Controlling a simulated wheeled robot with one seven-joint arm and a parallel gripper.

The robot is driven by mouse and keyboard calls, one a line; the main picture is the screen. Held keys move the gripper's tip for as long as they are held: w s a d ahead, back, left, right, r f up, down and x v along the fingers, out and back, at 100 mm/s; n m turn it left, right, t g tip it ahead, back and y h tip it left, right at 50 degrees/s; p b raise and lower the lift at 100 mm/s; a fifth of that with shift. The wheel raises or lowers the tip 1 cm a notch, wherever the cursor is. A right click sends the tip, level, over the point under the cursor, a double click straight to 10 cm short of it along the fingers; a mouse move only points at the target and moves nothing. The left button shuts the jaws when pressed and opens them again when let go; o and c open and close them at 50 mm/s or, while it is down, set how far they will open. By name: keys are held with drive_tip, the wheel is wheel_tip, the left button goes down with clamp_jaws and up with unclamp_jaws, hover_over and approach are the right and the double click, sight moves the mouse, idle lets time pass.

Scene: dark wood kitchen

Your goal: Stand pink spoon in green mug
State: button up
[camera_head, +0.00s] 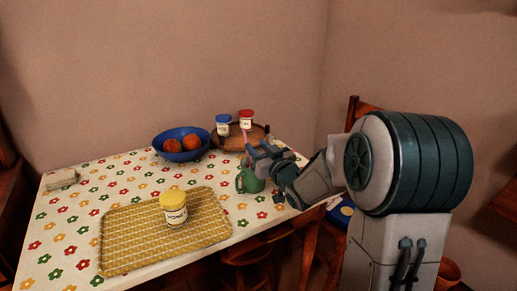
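The green mug (247,182) stands upright on the flowered tablecloth near the table's right side. My gripper (259,158) is just above the mug and partly covers its top. A thin pink piece, seemingly the pink spoon (245,136), shows upright just above the gripper's left side. Its lower part is hidden behind the gripper. I cannot tell whether the fingers hold the spoon, or whether its lower end is inside the mug.
A blue bowl (158,142) with orange fruit and a round wooden tray (233,144) stand behind. Blue-lidded (223,126) and red-lidded (246,120) jars are at the tray. A yellow-lidded jar (174,207) stands on a woven yellow mat (125,235). The tablecloth's left side is mostly clear.

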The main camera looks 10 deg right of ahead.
drive_tip(key=p+v, duration=0.1)
drive_tip(key=v, duration=1.2)
drive_tip(key=shift+s, duration=0.4)
drive_tip(key=shift+d, duration=0.1)
drive_tip(key=s+d+r+m+g+h+p, duration=0.2)
drive_tip(key=s+r+m+g+h+p, duration=0.15)
drive_tip(key=r+g+h+p, duration=0.6)
drive_tip(key=s+a+r+g+y+p, duration=0.1)
drive_tip(key=s+a+g+y+p, duration=0.1)
drive_tip(key=s+p, duration=0.3)
drive_tip(key=s+a+r+g+y+p, duration=0.1)
drive_tip(key=s+a+g+p, duration=0.2)
drive_tip(key=s, duration=0.9)
drive_tip(key=shift+a+r+g+y+p, duration=0.35)
drive_tip(key=shift+a+r+p, duration=0.05)
drive_tip(key=shift+a+p, duration=0.8)
